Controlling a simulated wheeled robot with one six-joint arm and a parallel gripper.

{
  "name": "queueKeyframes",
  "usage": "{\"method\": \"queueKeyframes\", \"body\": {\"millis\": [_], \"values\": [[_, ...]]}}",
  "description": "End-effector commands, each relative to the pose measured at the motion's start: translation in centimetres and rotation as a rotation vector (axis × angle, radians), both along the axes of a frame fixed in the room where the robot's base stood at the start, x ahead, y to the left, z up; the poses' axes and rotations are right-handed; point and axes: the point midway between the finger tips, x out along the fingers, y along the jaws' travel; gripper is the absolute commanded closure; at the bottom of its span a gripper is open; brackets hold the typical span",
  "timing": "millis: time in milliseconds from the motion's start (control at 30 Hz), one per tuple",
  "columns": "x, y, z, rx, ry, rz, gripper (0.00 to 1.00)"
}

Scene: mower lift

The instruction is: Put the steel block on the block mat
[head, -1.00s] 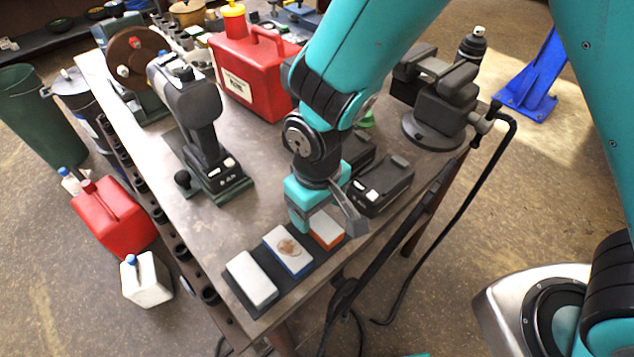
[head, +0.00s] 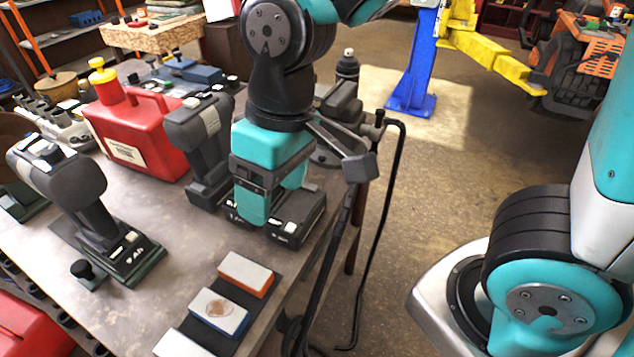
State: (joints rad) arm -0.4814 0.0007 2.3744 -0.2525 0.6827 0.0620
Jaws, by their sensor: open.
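A dark mat (head: 262,311) lies near the bench's front edge. On it stand an orange-sided block (head: 246,271) with a pale top, a blue-sided block (head: 218,311) with a brown stain on its pale top, and a plain pale grey block (head: 178,346), cut off by the frame's lower edge. I cannot tell for sure which of them is the steel block, or whether this is the block mat. My gripper (head: 273,203) points down, open, beyond the orange-sided block and in front of black battery-like units (head: 296,214). No held object shows between its jaws.
Dark cordless tools (head: 75,195) and (head: 196,140) stand upright on the bench. A red can (head: 135,130) is behind them. A vise (head: 340,110) sits at the bench's right edge, with a black bent bar (head: 385,215) beside it.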

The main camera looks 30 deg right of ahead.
Motion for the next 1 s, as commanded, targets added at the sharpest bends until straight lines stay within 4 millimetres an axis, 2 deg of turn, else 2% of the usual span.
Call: {"method": "queueKeyframes", "body": {"millis": [33, 100, 200, 300, 1000], "values": [[-1.2, -1.3, 1.3, 0.042, -0.011, -0.006, 0.28], [-2.9, -2.4, 2.4, 0.087, -0.018, 0.001, 0.28], [-4.8, -3.2, 3.3, 0.133, -0.031, 0.011, 0.28], [-5.9, -3.5, 3.7, 0.156, -0.038, 0.020, 0.28], [-6.1, -3.5, 3.7, 0.161, -0.039, 0.024, 0.28]]}}
